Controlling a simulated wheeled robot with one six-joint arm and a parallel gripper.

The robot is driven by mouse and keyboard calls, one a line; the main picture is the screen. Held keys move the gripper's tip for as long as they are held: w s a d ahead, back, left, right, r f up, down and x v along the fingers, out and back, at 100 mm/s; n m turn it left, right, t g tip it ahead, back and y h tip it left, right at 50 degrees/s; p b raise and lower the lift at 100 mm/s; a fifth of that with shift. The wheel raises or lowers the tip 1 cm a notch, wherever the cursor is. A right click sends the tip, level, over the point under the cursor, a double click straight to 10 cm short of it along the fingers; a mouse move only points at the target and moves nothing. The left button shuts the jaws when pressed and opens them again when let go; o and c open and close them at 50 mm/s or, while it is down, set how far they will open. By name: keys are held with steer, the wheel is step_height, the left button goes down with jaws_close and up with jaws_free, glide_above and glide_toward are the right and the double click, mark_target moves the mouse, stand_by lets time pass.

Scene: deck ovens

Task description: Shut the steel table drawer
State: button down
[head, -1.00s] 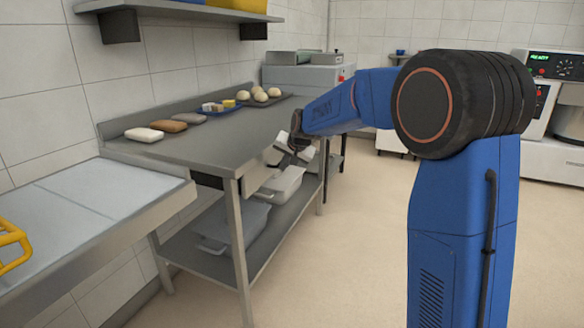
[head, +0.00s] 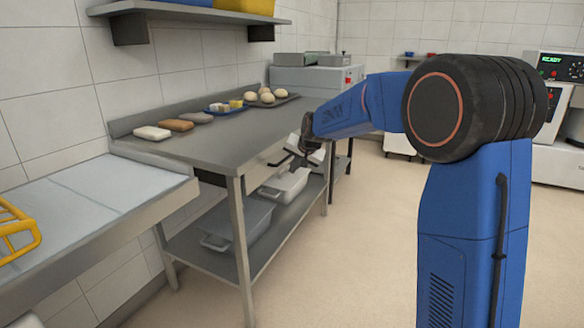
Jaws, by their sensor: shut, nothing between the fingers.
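The steel table (head: 228,137) stands along the left wall, with legs and a lower shelf. Its drawer (head: 272,156) shows only as a small pale piece under the table's front edge, close to my gripper. How far the drawer stands out is hard to tell at this size. My gripper (head: 300,162) is shut and empty, at the table's front side and just below the height of its top. It partly overlaps the drawer area in the picture, and I cannot tell whether it touches the drawer.
Bread loaves (head: 176,125), a blue tray (head: 226,107) and dough balls (head: 267,97) lie on the tabletop. Grey tubs (head: 237,220) sit on the lower shelf. A pale bench with a yellow rack (head: 18,235) is at left. The floor in front is clear.

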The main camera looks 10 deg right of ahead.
steer(key=v, duration=0.9)
steer(key=s+d+r+n, duration=0.1)
steer(key=s+d+n, duration=0.15)
steer(key=s, duration=1.15)
steer(key=s+d+f+n+g, duration=0.1)
steer(key=s+f, duration=0.3)
steer(key=s, duration=0.8)
steer(key=s+d+f+n+g+h, duration=0.1)
steer(key=s+d+f, duration=0.2)
steer(key=s, duration=0.9)
steer(key=s+d+f+n+h, duration=0.1)
steer(key=s+d+f, duration=0.2)
steer(key=s, duration=0.8)
steer(key=shift+s+f+g, duration=0.4)
steer(key=shift+f, duration=0.4)
